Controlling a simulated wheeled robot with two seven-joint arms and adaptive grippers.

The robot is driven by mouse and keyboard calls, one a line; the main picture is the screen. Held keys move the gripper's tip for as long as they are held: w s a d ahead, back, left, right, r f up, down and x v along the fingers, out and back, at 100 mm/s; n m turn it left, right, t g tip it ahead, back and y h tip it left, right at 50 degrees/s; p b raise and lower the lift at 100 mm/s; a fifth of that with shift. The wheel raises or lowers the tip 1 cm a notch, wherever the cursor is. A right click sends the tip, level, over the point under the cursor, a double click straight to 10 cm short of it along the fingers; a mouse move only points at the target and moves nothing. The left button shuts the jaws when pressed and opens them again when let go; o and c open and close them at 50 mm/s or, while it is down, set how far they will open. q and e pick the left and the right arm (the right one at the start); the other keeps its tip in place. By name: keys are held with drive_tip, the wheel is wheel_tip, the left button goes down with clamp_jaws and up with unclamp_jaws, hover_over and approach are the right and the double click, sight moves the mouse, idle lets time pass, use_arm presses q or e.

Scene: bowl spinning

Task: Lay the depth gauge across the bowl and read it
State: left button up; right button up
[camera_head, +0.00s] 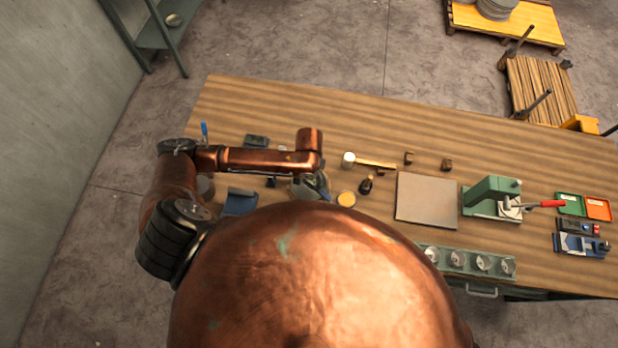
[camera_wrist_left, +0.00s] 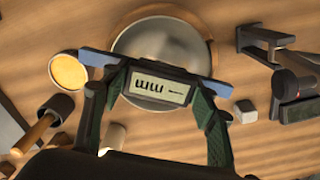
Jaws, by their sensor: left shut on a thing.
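My left gripper (camera_wrist_left: 160,110) is shut on the depth gauge (camera_wrist_left: 160,86), with one green-padded finger on each side of its display. The display carries "mm"-like marks and a short dash. The gauge's blue-grey bar spans the near part of the metal bowl (camera_wrist_left: 165,42) in the left wrist view, with its ends past the rim on both sides. I cannot tell whether the bar touches the rim. In the head view the left gripper (camera_head: 316,184) is over the bench, and the bowl is mostly hidden there. My right gripper is not in view.
A flat square plate (camera_head: 427,199) and a green press (camera_head: 490,196) stand to the right. The wooden bench's back strip is fairly clear.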

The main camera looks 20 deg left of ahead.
sight(309, 179)
use_arm(q)
drive_tip(key=o, duration=1.5)
drive_tip(key=shift+o, duration=0.2)
wheel_tip(309, 179, up, 12)
